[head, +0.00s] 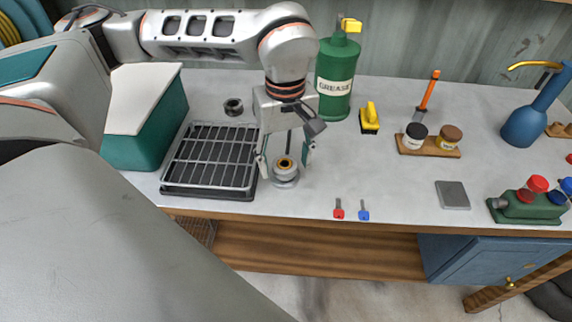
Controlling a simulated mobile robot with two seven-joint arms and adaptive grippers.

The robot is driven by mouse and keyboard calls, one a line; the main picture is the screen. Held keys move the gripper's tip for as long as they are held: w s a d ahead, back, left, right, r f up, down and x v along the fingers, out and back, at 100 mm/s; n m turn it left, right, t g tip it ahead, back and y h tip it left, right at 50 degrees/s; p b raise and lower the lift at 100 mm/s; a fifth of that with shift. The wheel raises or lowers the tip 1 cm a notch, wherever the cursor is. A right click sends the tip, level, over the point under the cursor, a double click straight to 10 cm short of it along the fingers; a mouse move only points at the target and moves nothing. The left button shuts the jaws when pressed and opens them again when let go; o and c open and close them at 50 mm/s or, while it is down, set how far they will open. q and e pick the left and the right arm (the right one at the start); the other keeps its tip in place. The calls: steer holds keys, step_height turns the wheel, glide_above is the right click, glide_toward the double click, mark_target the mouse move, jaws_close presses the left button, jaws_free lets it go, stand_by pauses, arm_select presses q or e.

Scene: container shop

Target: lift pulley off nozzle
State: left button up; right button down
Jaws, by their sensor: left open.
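A grey round pulley (285,179) sits near the front edge of the counter, to the right of the black rack. A small ring, orange-yellow with a dark centre, shows at its top middle; I take this for the tip of the nozzle (285,163), whose lower part is hidden by the pulley. My left gripper (285,160) reaches down over the pulley with its fingers apart, one on each side of it. I cannot tell whether the fingers touch it. My right gripper is not in view.
The black wire rack (211,157) stands close on the left, beside a teal box (147,122) with a white lid. Red and blue keys (363,211) lie near the front edge. The counter's middle is clear.

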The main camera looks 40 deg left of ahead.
arm_select(q)
steer(key=shift+f, duration=0.1)
steer(key=c, duration=1.3)
